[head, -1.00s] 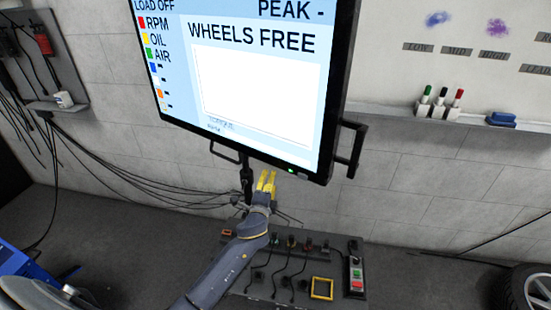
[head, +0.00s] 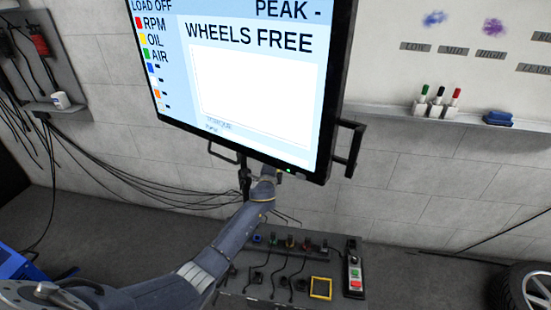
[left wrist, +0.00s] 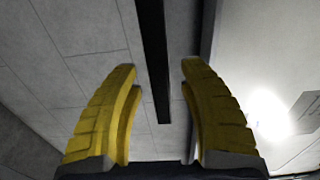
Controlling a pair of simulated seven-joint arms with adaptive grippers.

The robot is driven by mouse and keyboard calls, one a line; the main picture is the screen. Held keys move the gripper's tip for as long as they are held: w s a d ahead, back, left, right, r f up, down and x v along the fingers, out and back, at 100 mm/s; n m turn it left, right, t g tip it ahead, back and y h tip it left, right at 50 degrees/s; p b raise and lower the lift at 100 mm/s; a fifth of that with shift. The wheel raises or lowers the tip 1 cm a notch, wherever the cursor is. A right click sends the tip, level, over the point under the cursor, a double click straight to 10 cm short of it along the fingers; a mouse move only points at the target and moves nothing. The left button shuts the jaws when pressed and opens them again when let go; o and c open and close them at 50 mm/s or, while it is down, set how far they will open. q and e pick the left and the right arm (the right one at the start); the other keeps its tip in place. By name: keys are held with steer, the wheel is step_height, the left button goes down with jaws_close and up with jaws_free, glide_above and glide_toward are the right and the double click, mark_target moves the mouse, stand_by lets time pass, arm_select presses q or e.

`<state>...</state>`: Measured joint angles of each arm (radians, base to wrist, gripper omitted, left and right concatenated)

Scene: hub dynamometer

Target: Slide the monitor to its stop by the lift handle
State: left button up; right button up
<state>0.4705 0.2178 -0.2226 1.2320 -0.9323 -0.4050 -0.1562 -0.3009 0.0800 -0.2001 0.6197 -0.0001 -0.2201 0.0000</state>
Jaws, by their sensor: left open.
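The monitor (head: 255,85) is a large black-framed screen reading "WHEELS FREE", slightly tilted in the head view. A black bar handle (head: 352,150) stands out from its lower right side, and another (head: 222,155) hangs under its lower edge; I cannot tell which is the lift handle. My left gripper (head: 267,173) is just below the monitor's bottom edge, its yellow fingers hidden in the head view. In the left wrist view, the left gripper (left wrist: 160,78) is open, with a dark bar (left wrist: 153,40) between and beyond its fingers; contact is not visible. My right gripper is out of view.
A grey control box (head: 290,265) with plugs and buttons sits below the monitor. Dark cables (head: 150,185) run along the wall at left. A marker ledge (head: 390,110) is at right, and a wheel (head: 525,290) stands at lower right.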

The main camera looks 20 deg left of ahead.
arm_select(q)
steer(key=shift+w, duration=0.35)
jaws_close()
stand_by(0.3)
steer(key=shift+s+a, duration=0.1)
